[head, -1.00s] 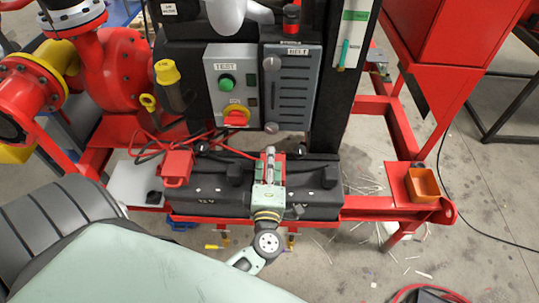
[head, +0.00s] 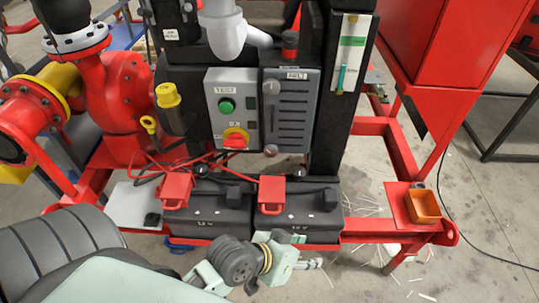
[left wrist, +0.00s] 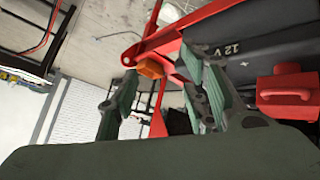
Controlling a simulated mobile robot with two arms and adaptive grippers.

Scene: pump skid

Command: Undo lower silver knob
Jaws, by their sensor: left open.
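The lower silver knob (head: 270,150) sits at the bottom left of the grey slotted belt panel (head: 290,115) in the head view. A matching upper silver knob (head: 270,87) sits at the panel's top left. My left gripper (head: 319,263) is well below the panel, in front of the batteries, and points right. Its fingers look small and close in the head view, but in the left wrist view (left wrist: 162,100) they stand apart with nothing held between them. The knobs do not show in the left wrist view. My right gripper is in neither view.
Two black batteries (head: 208,222) with red terminal covers (head: 177,188) stand below the panel on the red skid frame. A test box (head: 231,105) with a green button and red-yellow switch adjoins the panel's left. An orange bin (head: 424,204) stands at right.

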